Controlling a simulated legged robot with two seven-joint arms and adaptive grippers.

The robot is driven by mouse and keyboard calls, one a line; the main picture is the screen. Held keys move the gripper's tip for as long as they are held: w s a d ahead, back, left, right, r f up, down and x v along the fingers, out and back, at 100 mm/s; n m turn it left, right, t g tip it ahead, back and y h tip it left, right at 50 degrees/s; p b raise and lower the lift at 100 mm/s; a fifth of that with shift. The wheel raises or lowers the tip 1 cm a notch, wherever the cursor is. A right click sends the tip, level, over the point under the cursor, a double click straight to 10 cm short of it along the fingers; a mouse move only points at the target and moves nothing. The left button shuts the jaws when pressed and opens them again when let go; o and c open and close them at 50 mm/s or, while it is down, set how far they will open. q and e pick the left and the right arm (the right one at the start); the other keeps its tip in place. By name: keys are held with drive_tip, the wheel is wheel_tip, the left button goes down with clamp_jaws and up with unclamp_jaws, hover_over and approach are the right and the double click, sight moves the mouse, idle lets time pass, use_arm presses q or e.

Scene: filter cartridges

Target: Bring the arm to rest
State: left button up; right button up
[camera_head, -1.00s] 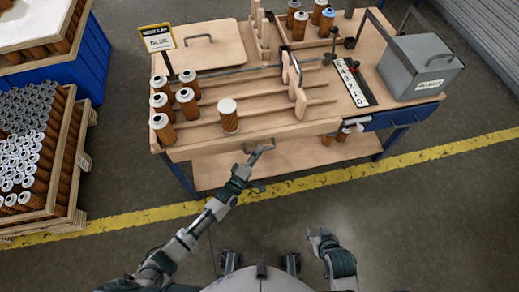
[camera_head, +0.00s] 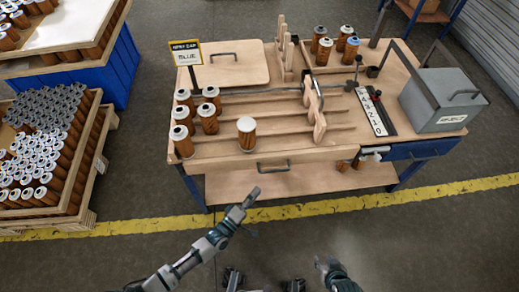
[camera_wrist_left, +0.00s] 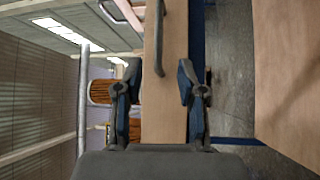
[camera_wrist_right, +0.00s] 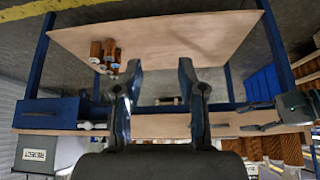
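My left gripper (camera_head: 247,203) is in front of the bench's front edge, below the drawer handle in the head view. In the left wrist view its two fingers (camera_wrist_left: 157,90) stand apart with nothing between them. My right gripper (camera_head: 325,265) is low in the head view, over the floor and well short of the bench. In the right wrist view its fingers (camera_wrist_right: 160,88) are apart and empty. Both arms are clear of the cartridges; a lone white-topped cartridge (camera_head: 246,134) stands near the bench's front edge.
The wooden bench (camera_head: 230,165) has a lower shelf (camera_head: 290,184) reaching toward me. A grey reject box (camera_head: 443,100) is at the right. A cartridge crate (camera_head: 75,215) stands at left. The floor before me is clear.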

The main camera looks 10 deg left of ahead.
use_arm(q)
drive_tip(key=s+a+f+m+g+y+p, duration=0.25)
drive_tip(key=s+f+m+g, duration=0.2)
drive_tip(key=f, duration=0.25)
drive_tip(key=s+a+f+m+g+y+p, duration=0.2)
drive_tip(key=s+f+m+g+y+p, duration=0.15)
drive_tip(key=s+f, duration=0.35)
drive_tip(key=s+a+f+m+g+y+p, duration=0.1)
drive_tip(key=s+a+f+m+g, duration=0.1)
drive_tip(key=s, duration=0.7)
drive_tip(key=s+a+f+m+g+y+p, duration=0.2)
drive_tip(key=s+a+f+g, duration=0.3)
drive_tip(key=s, duration=0.4)
wheel_tip(320, 180, down, 2)
drive_tip(key=shift+s+a+f+m+p, duration=0.25)
drive_tip(key=shift+s+a+m+p, duration=0.1)
drive_tip(key=shift+a, duration=0.55)
use_arm(e)
drive_tip(key=s+f+g, duration=0.1)
drive_tip(key=s+f, duration=0.2)
drive_tip(key=f, duration=0.4)
drive_tip(key=s+d+f+g, duration=0.1)
drive_tip(key=s+f+g, duration=0.1)
drive_tip(key=s+f, duration=0.2)
drive_tip(key=s+d+f+g+h, duration=0.1)
drive_tip(key=s+f, duration=0.2)
drive_tip(key=f, duration=0.6)
drive_tip(key=shift+s+d+f+g, duration=0.25)
drive_tip(key=shift+f+g, duration=0.05)
drive_tip(key=shift+f, duration=0.1)
